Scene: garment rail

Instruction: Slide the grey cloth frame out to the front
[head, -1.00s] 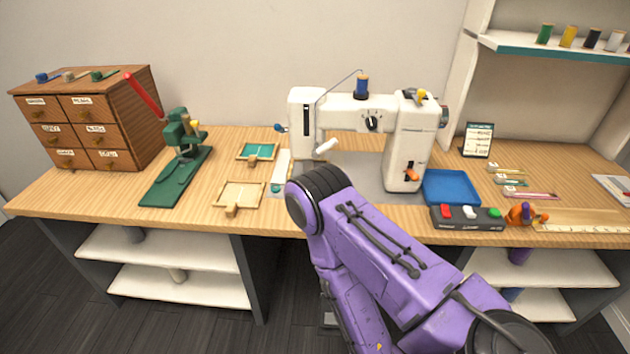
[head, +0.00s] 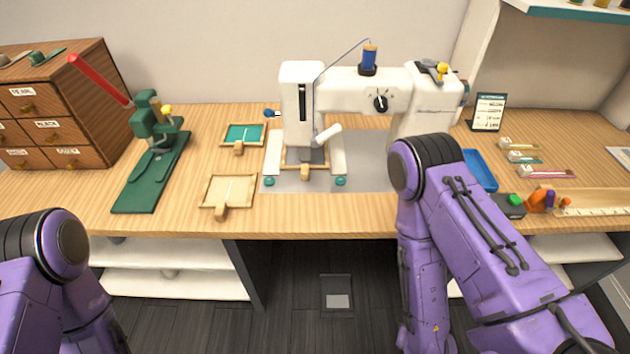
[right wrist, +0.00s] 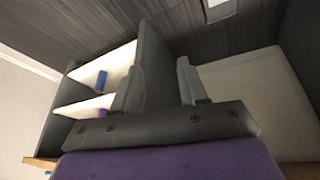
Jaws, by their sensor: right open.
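The grey cloth frame (head: 313,157) is a small wooden frame with grey cloth inside. It sits under the needle end of the white sewing machine (head: 345,96), between two white side pieces with teal feet, in the head view. Its wooden handle (head: 305,172) points to the front. No gripper touches the frame. My right gripper (right wrist: 158,88) is open and empty in the right wrist view, with floor and shelves beyond it. In the head view my right arm stands in front of the bench, its gripper out of sight. My left arm shows at lower left, its gripper out of view.
A cream cloth frame (head: 229,190) and a teal cloth frame (head: 243,135) lie left of the machine. A green press (head: 155,165) stands further left. A blue tray (head: 481,170) is at right, partly behind my right arm. The bench front before the machine is clear.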

